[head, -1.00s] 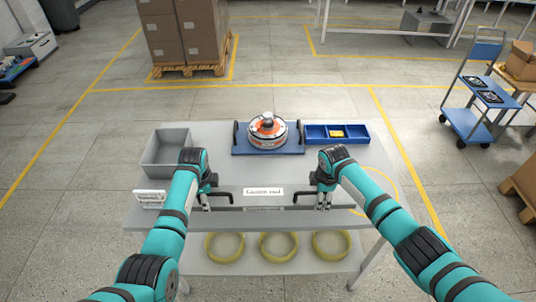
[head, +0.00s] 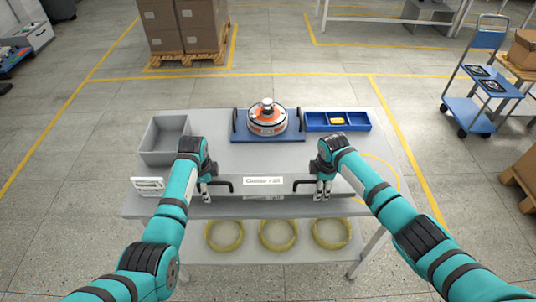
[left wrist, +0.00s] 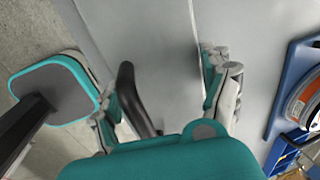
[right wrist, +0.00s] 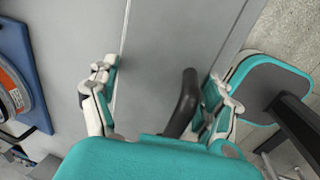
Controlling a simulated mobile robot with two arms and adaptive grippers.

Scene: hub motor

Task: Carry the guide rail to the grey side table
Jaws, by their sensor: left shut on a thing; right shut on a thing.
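The guide rail (head: 263,182) is a grey bar with a white label, at the front edge of the workbench. It has a black handle toward each end. My left gripper (head: 206,188) is shut on its left handle (left wrist: 137,100). My right gripper (head: 322,187) is shut on its right handle (right wrist: 184,103). In both wrist views the handle stands between the fingers. The gap between rail and bench top is hard to judge. No grey side table can be identified for certain; a pale grey table frame (head: 390,20) stands at the far right.
The workbench (head: 230,160) carries a grey bin (head: 165,138), a blue tray with an orange-and-white motor (head: 267,118), and a blue parts tray (head: 337,121). Yellow rings (head: 277,234) lie on its lower shelf. A blue cart (head: 470,115) stands right. Boxes on a pallet (head: 190,57) stand behind.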

